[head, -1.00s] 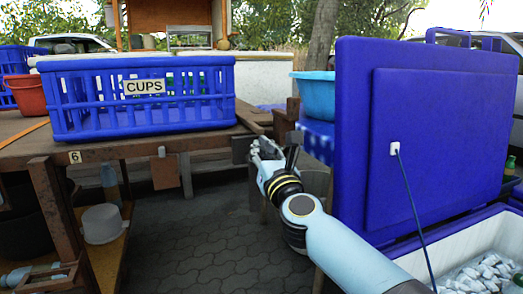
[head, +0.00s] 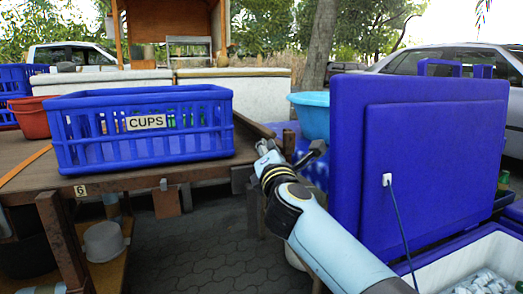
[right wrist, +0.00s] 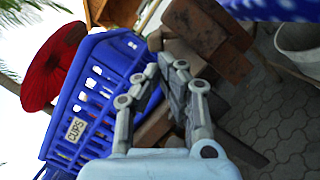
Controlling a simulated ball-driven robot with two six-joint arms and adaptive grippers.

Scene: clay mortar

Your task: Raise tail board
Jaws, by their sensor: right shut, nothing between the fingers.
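A brown wooden table (head: 215,168) stands at the left, with a wooden strip (head: 252,126) along its right end. I cannot tell which wooden piece is the tail board. My right gripper (head: 264,148) is just beyond that end, about level with the table top in the picture; whether it touches wood is unclear. In the right wrist view its fingers (right wrist: 166,66) are shut and empty, with brown wooden pieces (right wrist: 228,62) just beyond and to the right.
A blue crate labelled CUPS (head: 144,150) sits on the table near its right end. A blue cooler with its lid (head: 430,150) upright stands at the right, with a cord hanging from it. A light blue basin (head: 312,112) is behind my gripper. Paving (head: 215,240) lies open between.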

